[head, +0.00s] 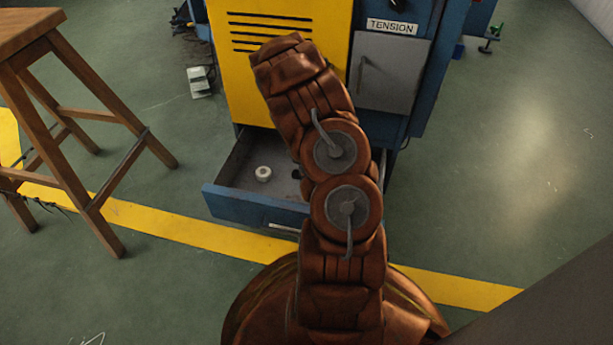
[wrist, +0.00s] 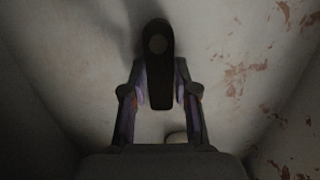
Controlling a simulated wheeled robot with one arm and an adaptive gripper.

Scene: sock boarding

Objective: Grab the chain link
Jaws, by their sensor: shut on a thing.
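In the head view my arm hides the gripper. A small dark shape (head: 297,174) shows beside the arm inside the open drawer (head: 232,204); I cannot tell whether it is the link.
A small pale round thing (head: 263,174) sits in the drawer; a pale thing (wrist: 176,138) also shows below the fingers in the wrist view. The drawer belongs to a yellow and blue machine (head: 236,90). A wooden stool (head: 70,110) stands at left.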

